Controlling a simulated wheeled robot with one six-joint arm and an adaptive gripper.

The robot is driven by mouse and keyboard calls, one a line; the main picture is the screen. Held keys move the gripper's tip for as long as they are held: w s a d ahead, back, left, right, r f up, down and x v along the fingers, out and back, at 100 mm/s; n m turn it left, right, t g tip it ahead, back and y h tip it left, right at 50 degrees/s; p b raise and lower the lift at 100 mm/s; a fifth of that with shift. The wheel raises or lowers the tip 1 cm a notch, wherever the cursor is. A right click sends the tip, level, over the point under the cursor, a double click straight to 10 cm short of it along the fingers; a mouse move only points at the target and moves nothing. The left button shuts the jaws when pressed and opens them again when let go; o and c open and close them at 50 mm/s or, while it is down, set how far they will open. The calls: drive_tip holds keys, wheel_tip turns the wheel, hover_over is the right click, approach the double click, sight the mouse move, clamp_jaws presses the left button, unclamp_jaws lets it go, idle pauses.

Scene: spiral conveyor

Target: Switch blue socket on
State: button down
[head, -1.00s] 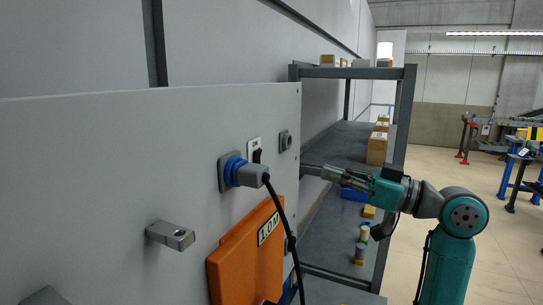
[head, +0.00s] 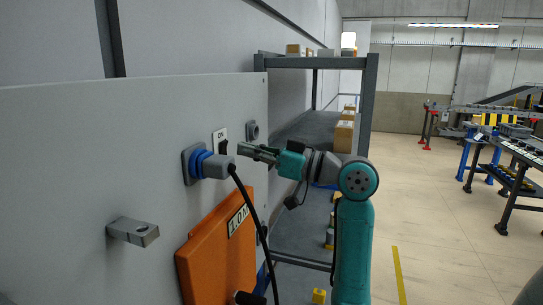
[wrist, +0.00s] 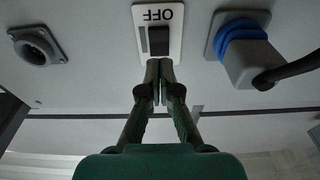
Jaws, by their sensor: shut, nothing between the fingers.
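The blue socket (head: 201,163) sits on the grey panel with a grey plug and black cable in it. It also shows at the upper right of the wrist view (wrist: 241,35). Its switch (head: 222,146) is a black rocker on a white plate marked ON at the top, just right of the socket. In the wrist view the black rocker (wrist: 158,40) and an upside-down OFF label are visible, while the plate's other end is hidden behind my fingers. My gripper (wrist: 160,63) is shut and empty, with its fingertips at the rocker's edge. I cannot tell whether they touch it.
A grey round connector (head: 253,131) is on the panel beyond the switch and also shows in the wrist view (wrist: 38,46). An orange cover (head: 217,248) and the hanging cable (head: 262,235) are below. A grey bracket (head: 133,231) juts out at left. Shelving (head: 366,105) stands behind my arm.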

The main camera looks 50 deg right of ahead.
sight(226, 143)
drive_tip(key=shift+x, duration=1.5)
drive_tip(key=shift+w+a+r, duration=0.15)
